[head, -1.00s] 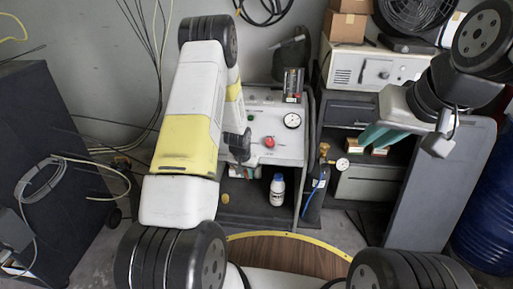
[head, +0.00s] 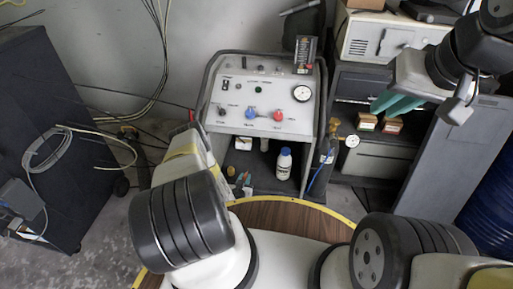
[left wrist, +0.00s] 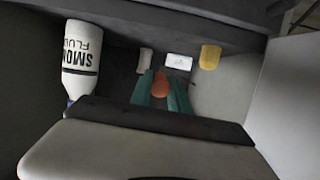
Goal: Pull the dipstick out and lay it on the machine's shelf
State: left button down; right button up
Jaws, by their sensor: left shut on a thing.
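The machine (head: 262,100) stands at the back centre, with a control panel above a dark open shelf (head: 262,185). My left gripper (head: 243,182) is low at the front of this shelf, mostly hidden by its own arm. In the left wrist view my left gripper (left wrist: 164,95) has its teal fingers shut on an orange-red piece (left wrist: 161,86), seemingly the dipstick's handle. The rest of the dipstick is hidden, and I cannot tell if it touches the shelf. My right gripper (head: 395,104) is at the right, away from the machine, its teal fingers apart and empty.
A white smoke fluid bottle (head: 284,164) stands on the shelf; it also shows in the left wrist view (left wrist: 82,57). A yellow item (left wrist: 210,57) and a white block (left wrist: 178,62) sit deeper inside.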

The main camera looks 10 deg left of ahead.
pick_arm(q)
jog(key=shift+s+a+f, duration=0.1)
jog(key=shift+s+f, duration=0.15)
jog(key=shift+f+x, duration=0.1)
jog(key=shift+x, duration=1.85)
jog(key=shift+f+x, duration=0.15)
jog(key=shift+x, duration=1.75)
jog(key=shift+s+a+f, duration=0.1)
jog(key=shift+s+f, duration=0.1)
jog(key=shift+f, duration=0.7)
jog(key=c, duration=1.2)
grip_release()
jog(key=shift+o, duration=0.2)
